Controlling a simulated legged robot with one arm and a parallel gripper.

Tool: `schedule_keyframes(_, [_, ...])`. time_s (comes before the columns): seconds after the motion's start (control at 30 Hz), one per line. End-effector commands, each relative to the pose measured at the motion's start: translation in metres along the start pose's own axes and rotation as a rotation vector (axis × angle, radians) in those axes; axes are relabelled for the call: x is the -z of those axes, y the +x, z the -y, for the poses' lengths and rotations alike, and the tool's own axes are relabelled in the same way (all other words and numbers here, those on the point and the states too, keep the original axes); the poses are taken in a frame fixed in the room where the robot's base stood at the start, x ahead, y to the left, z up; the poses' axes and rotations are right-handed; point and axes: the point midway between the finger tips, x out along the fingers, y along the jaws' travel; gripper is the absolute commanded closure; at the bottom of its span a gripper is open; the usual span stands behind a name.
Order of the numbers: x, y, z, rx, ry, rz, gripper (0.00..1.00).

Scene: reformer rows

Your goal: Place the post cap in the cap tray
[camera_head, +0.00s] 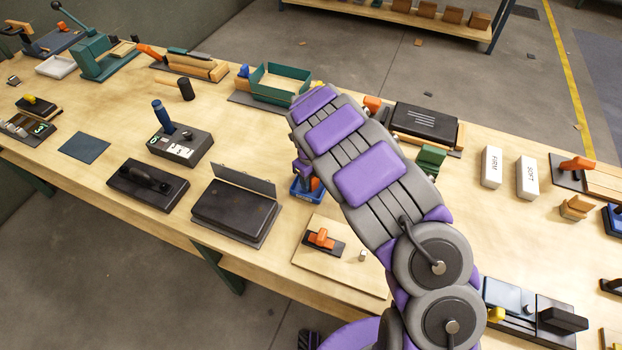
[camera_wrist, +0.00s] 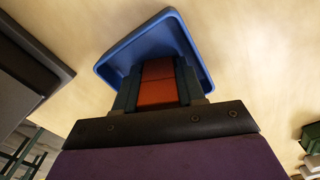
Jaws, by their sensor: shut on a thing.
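The post cap (camera_wrist: 157,88) appears as an orange block in the wrist view. My gripper (camera_wrist: 157,68) is shut on it, with a dark blue-green finger on either side. The cap tray (camera_wrist: 112,62) is a small blue tray with a raised rim, just beyond the fingertips. The cap overlaps the tray's interior in this view; I cannot tell whether it touches the floor. In the head view the blue tray (camera_head: 297,194) stands on the bench, partly hidden by my arm. A bit of orange (camera_head: 315,184) shows above it.
A dark case with a raised lid (camera_head: 235,209) stands left of the tray. A wooden board with an orange-handled clamp (camera_head: 321,238) lies in front. A green open tray (camera_head: 280,83) and a black box (camera_head: 425,120) are behind. Bare bench shows around the blue tray.

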Motion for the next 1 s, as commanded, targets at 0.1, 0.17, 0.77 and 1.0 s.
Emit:
schedule_keyframes(0.1, [0.0, 0.001, 0.0, 0.0, 0.0, 0.0, 0.52])
schedule_keyframes(0.17, [0.0, 0.001, 0.0, 0.0, 0.0, 0.0, 0.47])
schedule_keyframes(0.77, [0.0, -0.014, 0.0, -0.001, 0.0, 0.0, 0.35])
schedule_keyframes(1.0, [-0.001, -0.057, 0.0, 0.002, 0.0, 0.003, 0.35])
